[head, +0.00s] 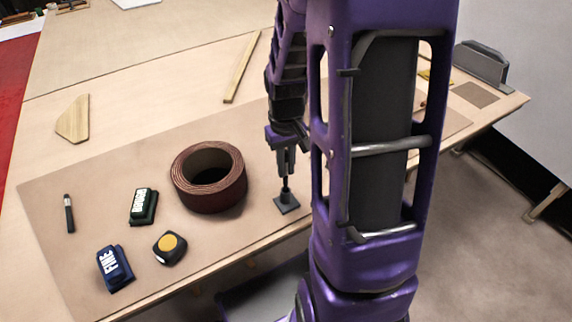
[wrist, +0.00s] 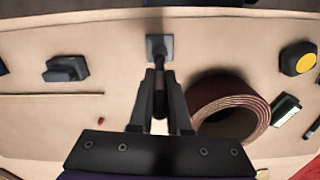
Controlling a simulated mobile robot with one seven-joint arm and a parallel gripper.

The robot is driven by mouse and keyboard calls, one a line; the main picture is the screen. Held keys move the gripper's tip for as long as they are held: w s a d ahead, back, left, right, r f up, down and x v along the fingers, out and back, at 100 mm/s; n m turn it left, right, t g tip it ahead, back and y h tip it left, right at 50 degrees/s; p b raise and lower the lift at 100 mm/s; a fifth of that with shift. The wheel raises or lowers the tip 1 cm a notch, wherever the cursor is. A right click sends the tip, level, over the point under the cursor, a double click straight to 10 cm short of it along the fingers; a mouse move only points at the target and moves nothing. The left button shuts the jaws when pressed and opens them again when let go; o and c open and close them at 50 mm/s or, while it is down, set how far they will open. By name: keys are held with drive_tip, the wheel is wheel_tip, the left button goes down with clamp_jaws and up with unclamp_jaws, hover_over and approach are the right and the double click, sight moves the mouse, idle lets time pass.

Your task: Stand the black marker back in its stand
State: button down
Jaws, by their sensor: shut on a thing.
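My gripper (head: 287,172) points down over the small dark grey square stand (head: 287,204) at the front edge of the mat. Its fingers are closed on a slim black marker (head: 285,188), upright just above or in the stand. I cannot tell whether the marker's lower end is inside the stand. In the wrist view the marker (wrist: 160,103) shows between the fingers of my gripper (wrist: 160,85), in line with the stand (wrist: 160,46). The fingers hide part of the marker.
A brown ring-shaped roll (head: 209,177) lies left of the stand. Further left are a green block (head: 143,206), a blue block (head: 115,268), a yellow-topped dark thing (head: 170,247) and a slim dark pen-like thing (head: 69,213). Wooden pieces (head: 243,67) lie behind.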

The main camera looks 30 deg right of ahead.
sight(286, 184)
drive_tip(key=shift+f+b, duration=1.05)
drive_tip(key=shift+f, duration=0.55)
idle(2.8)
drive_tip(key=c, duration=0.8)
unclamp_jaws()
wheel_tip(286, 184, up, 18)
drive_tip(key=p, duration=0.3)
drive_tip(key=shift+f, duration=0.25)
